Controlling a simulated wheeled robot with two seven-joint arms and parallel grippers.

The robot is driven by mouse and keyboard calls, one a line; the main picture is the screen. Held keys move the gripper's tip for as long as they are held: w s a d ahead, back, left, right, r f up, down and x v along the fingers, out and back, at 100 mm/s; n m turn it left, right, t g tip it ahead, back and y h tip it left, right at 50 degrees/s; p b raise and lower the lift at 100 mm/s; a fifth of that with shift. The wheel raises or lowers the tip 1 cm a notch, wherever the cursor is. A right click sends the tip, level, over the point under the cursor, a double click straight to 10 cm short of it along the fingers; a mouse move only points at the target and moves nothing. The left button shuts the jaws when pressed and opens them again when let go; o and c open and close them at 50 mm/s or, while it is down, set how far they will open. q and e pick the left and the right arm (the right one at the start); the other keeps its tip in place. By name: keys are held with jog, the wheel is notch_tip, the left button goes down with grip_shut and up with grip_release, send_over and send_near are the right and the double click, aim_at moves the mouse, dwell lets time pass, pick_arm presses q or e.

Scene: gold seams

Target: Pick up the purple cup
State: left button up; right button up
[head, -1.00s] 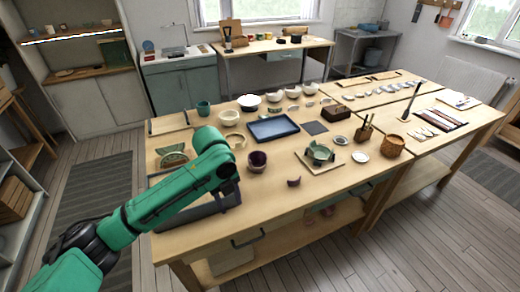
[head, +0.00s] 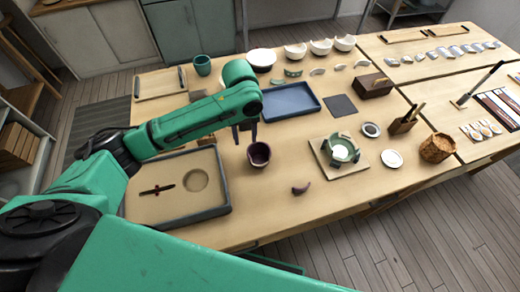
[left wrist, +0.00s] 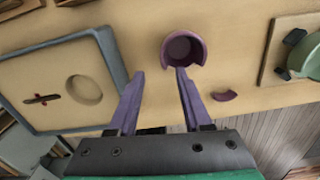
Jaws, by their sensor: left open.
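The purple cup (head: 259,155) stands upright on the wooden table, right of the grey sand tray. In the left wrist view the cup (left wrist: 184,47) has a gap in its rim on the side towards my gripper. A loose purple shard (head: 300,188) lies apart from it to the right, and it also shows in the left wrist view (left wrist: 224,96). My left gripper (head: 245,132) is open and empty just behind the cup in the head view. In the left wrist view its fingers (left wrist: 158,72) point towards the cup, the right fingertip near the rim. My right gripper is not in view.
The grey sand tray (head: 222,208) is left of the cup. A blue tray (head: 291,101) lies behind it. A green broken pot (head: 341,150) sits on a board to the right. Bare tabletop (head: 260,215) lies in front of the cup.

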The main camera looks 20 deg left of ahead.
aim_at(248, 153)
pick_arm(q)
jog(key=f+p, duration=0.1)
jog(key=f, duration=0.3)
jog(key=f+p, duration=0.1)
jog(key=f, duration=0.4)
jog(key=shift+w+d, duration=0.15)
jog(key=shift+d, duration=0.05)
jog(key=shift+f, duration=0.15)
jog(key=shift+c, duration=0.9)
grip_shut()
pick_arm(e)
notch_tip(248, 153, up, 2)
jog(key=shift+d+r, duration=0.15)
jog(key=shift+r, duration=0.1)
